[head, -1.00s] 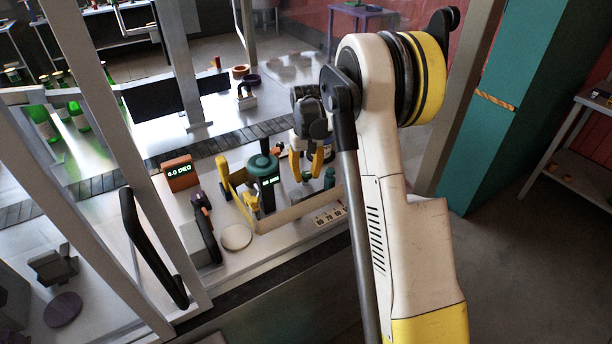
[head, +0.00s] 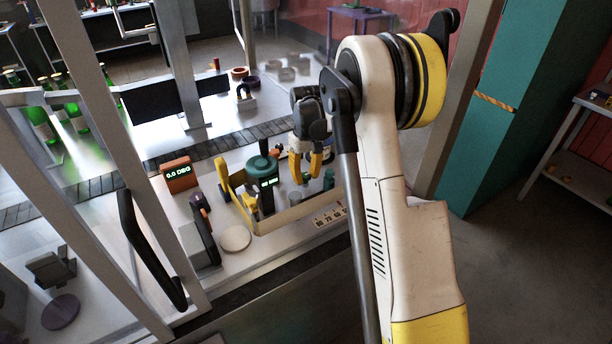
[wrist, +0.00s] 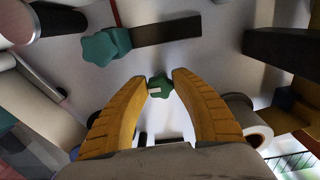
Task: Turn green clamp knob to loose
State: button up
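In the wrist view a small green lobed knob (wrist: 160,87) with a pale mark shows in the gap between my fingertips, apparently beyond them. I cannot tell whether they touch it. A larger teal star-shaped knob (wrist: 100,48) sits farther up and left, beside a dark bar. My gripper (wrist: 163,80) has two yellow fingers, apart, with nothing held between them. In the head view my gripper (head: 306,168) points down over the right part of the bench fixture. A small green part (head: 328,178) shows just right of the fingers.
A teal-topped device (head: 262,162) with a lit display stands left of my gripper. An orange display box (head: 180,174) stands farther left. A pale roll (wrist: 247,118) lies close to my right finger in the wrist view.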

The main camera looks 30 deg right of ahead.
aim_at(306, 176)
jog(key=o, duration=0.3)
jog(key=shift+o, duration=0.2)
notch_tip(306, 176, up, 12)
dwell(0.3)
dwell(0.3)
